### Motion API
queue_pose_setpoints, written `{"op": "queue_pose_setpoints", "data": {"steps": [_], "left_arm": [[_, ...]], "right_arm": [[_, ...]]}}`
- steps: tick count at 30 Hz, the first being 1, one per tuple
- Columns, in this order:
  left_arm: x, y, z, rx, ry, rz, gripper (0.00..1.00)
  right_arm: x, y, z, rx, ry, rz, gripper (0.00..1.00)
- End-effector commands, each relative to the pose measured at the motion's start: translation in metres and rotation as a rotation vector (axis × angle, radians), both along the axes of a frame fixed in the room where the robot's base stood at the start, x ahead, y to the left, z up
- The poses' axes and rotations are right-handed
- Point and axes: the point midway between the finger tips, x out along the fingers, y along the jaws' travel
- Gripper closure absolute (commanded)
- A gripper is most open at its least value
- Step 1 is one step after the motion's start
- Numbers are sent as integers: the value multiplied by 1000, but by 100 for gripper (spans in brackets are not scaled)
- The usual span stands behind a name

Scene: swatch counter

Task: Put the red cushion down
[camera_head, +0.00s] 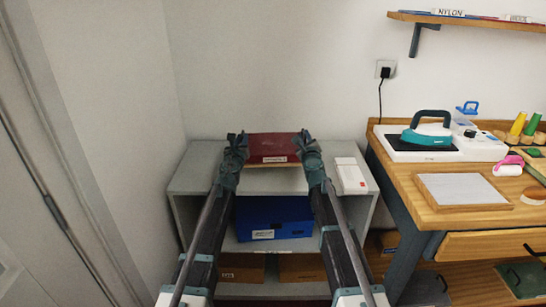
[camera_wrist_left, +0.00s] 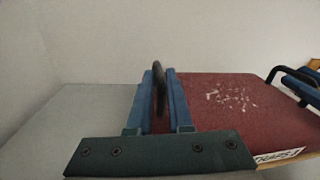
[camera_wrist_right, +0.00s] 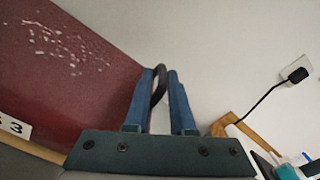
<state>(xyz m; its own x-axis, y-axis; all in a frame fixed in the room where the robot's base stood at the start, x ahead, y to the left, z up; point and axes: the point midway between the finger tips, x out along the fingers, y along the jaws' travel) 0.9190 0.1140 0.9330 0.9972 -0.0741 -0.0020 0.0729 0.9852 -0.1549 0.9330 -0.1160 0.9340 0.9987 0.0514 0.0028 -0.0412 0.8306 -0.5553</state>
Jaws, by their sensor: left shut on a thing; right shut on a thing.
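The red cushion (camera_head: 273,146) is a flat, dark red block with pale specks on top, a white label and a tan strip along its lower front edge. It is over the top of the grey shelf unit (camera_head: 202,172); I cannot tell whether it touches. My left gripper (camera_head: 237,142) is shut at its left end and my right gripper (camera_head: 306,142) at its right end. The cushion also shows in the left wrist view (camera_wrist_left: 225,105) and right wrist view (camera_wrist_right: 60,65). A dark loop stands between the fingers in each wrist view.
A white box (camera_head: 350,175) lies on the shelf top, right of my right gripper. A blue box (camera_head: 272,218) and brown boxes (camera_head: 242,267) sit on lower shelves. A wooden workbench (camera_head: 430,212) with an iron (camera_head: 428,130) stands at right. The wall is close behind.

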Motion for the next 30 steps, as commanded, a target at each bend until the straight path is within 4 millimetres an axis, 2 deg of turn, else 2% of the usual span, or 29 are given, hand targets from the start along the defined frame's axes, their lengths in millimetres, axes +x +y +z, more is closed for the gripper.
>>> {"op": "queue_pose_setpoints", "data": {"steps": [1,17,23,30], "left_arm": [[0,8,0,0,-1,15,100],[0,8,5,0,-1,15,100],[0,8,26,0,-1,15,100],[0,8,70,0,-1,15,100]], "right_arm": [[1,-8,0,-3,-2,-15,100],[0,-8,5,-3,-2,-15,100],[1,-8,26,-3,-2,-15,100],[1,-8,71,-3,-2,-15,100]]}}
